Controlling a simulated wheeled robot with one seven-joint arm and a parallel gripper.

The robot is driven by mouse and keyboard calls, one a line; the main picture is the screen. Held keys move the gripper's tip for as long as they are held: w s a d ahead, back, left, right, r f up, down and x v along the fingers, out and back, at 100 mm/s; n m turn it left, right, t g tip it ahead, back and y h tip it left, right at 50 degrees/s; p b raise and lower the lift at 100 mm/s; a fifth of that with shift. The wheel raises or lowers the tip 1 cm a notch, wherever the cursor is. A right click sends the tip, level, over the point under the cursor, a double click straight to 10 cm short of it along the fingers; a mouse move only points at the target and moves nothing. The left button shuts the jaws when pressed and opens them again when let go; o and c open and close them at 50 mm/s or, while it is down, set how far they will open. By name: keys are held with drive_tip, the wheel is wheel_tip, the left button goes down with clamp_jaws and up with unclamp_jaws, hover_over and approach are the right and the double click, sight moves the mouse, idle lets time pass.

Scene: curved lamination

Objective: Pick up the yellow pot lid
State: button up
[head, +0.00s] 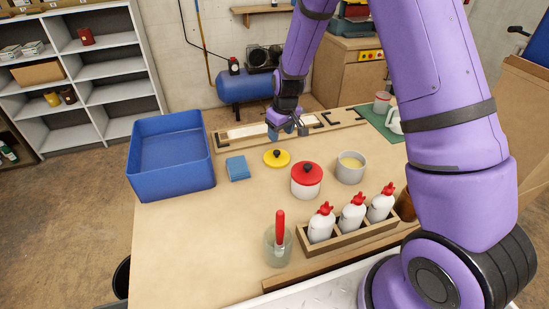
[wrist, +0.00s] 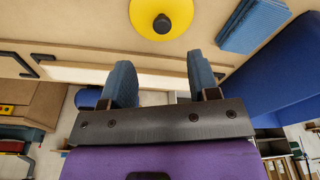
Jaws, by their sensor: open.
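The yellow pot lid (head: 276,158) is a flat yellow disc with a black knob, lying on the tan table in the head view. It also shows at the top of the wrist view (wrist: 160,17), partly cut off by the frame edge. My gripper (head: 288,130) is open and empty, above the table and farther back than the lid. In the wrist view my two blue fingers (wrist: 160,72) are spread apart, with the lid beyond their tips. Nothing is between the fingers.
A blue sponge (head: 238,168) and a blue bin (head: 172,155) are left of the lid. A white pot with a red lid (head: 306,181) stands in front right, near a grey pot (head: 350,167). A wooden rack (head: 345,233) holds white bottles. A long tray (head: 250,131) lies behind.

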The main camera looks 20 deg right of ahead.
sight(277, 151)
drive_tip(key=shift+w+a+f, duration=0.1)
drive_tip(key=shift+w+f, duration=0.1)
drive_tip(key=shift+f, duration=1.2)
drive_tip(key=shift+w+a+f, duration=0.15)
drive_tip(key=shift+f, duration=1.3)
drive_tip(key=shift+w+a+f, duration=0.1)
drive_tip(key=shift+w+f, duration=0.1)
drive_tip(key=shift+f, duration=1.2)
drive_tip(key=shift+c, duration=0.2)
drive_tip(key=c, duration=0.9)
